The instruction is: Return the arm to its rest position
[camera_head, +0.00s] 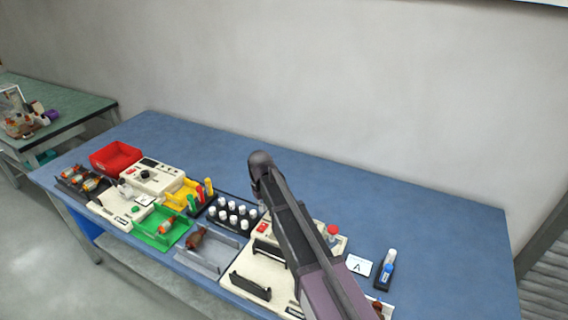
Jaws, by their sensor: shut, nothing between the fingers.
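My arm (291,226) rises from the lower right in front of the blue bench, with a purple-grey lower part and a dark upper part. Its rounded dark end stands above the middle of the bench, against the bench top. I cannot make out any gripper fingers; my gripper does not show in this view. The arm hides part of a cream fixture (258,276) with black brackets and part of the cream unit behind it, which has a red switch and a red knob (332,230).
The blue bench (430,215) is clear at the back and right. On it stand a red bin (115,157), a cream meter box (151,176), a green tray (150,238), a grey tray (218,262), a rack of white-capped bottles (234,213), a card marked A (358,265) and a blue bottle (386,270).

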